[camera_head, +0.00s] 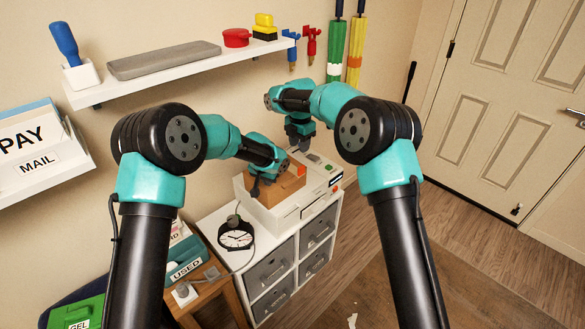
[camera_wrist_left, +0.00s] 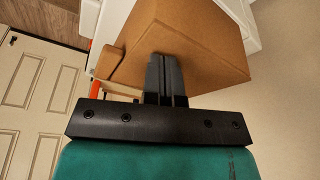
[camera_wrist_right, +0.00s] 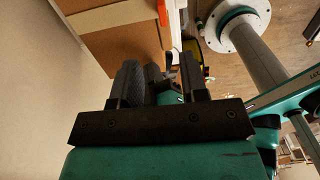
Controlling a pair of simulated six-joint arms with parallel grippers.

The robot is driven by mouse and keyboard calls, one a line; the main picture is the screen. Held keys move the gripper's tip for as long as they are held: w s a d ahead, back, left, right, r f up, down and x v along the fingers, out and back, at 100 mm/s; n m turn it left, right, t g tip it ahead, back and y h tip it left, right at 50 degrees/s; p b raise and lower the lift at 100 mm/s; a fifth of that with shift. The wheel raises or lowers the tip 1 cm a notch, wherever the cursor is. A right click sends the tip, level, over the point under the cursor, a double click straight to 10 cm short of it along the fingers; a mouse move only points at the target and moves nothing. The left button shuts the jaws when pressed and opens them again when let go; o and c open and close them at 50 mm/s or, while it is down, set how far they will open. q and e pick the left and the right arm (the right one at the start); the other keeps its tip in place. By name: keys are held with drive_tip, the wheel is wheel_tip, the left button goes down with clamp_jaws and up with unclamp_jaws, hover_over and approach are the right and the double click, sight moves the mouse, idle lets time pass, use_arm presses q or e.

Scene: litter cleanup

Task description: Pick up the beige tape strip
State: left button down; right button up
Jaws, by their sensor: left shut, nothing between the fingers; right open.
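A brown cardboard box (camera_head: 283,190) sits on a white machine. In the right wrist view, a pale band (camera_wrist_right: 112,16) crosses the box; it may be the beige tape strip, but I cannot tell for sure. My left gripper (camera_head: 256,188) is shut and empty at the box's left side. In the left wrist view its closed fingers (camera_wrist_left: 163,62) overlap the box face (camera_wrist_left: 200,45); whether they touch is unclear. My right gripper (camera_head: 303,146) is open behind the box. In the right wrist view its spread fingers (camera_wrist_right: 157,76) have no tape between them.
The white machine (camera_head: 310,208) stands on a cabinet with grey drawers (camera_head: 270,270). A wall shelf (camera_head: 180,73) is above left. A small pale scrap (camera_head: 352,320) lies on the floor.

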sight(301, 167)
drive_tip(key=shift+f, duration=3.4)
drive_tip(key=shift+d+f, duration=0.15)
drive_tip(key=shift+f, duration=1.15)
drive_tip(key=shift+d+f, duration=0.15)
drive_tip(key=shift+f, duration=1.15)
clamp_jaws()
